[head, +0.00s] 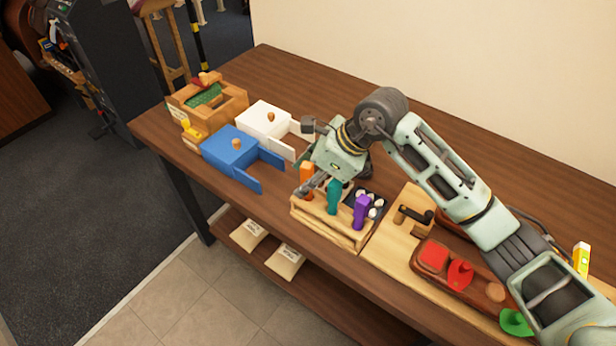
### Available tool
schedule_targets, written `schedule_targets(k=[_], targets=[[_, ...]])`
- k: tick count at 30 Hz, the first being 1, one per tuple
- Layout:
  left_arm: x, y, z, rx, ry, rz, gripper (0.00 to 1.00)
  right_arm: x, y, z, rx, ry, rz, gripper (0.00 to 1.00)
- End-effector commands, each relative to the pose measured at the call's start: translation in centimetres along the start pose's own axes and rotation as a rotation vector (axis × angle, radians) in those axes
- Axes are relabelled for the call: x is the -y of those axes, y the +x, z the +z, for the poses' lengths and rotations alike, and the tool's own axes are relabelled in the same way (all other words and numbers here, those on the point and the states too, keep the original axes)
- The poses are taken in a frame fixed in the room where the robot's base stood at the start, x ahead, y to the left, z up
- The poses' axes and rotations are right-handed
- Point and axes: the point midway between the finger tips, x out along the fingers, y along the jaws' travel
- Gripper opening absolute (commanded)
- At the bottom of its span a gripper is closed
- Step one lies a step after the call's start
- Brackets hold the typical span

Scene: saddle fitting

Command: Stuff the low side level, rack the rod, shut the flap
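My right gripper (310,158) reaches in from the right over a wooden rack (335,232). An orange handle (307,172) stands by its fingers. Whether the fingers touch or hold the handle I cannot tell. A teal handle (333,197) and a purple handle (360,211) stand upright in the rack. A yellow upright block (582,258) is at the far right. No saddle, rod or flap is clearly identifiable. My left gripper is not in view.
A wooden box (235,106) with green stuff inside stands at the table's left end. A dark tray with pale round pieces (375,205) lies behind the rack. Red pieces (460,274) and a green piece (516,322) lie at right. Bags (286,262) sit on the lower shelf.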

Motion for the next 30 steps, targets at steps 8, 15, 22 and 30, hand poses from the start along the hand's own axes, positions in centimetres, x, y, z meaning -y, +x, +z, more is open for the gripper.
schedule_targets(k=[8, 15, 22, 30], targets=[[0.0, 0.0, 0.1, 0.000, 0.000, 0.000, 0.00, 0.0, -0.7, 0.0, 0.000, 0.000, -0.001, 0.40], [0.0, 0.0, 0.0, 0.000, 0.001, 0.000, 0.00, 0.2, -5.2, 0.0, 0.000, -0.001, -0.005, 0.40], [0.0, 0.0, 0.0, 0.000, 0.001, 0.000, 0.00, 0.1, -9.7, 0.0, 0.000, -0.001, -0.004, 0.40], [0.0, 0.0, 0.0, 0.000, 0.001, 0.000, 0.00, 0.0, -11.9, 0.0, -0.001, 0.000, 0.000, 0.40]])
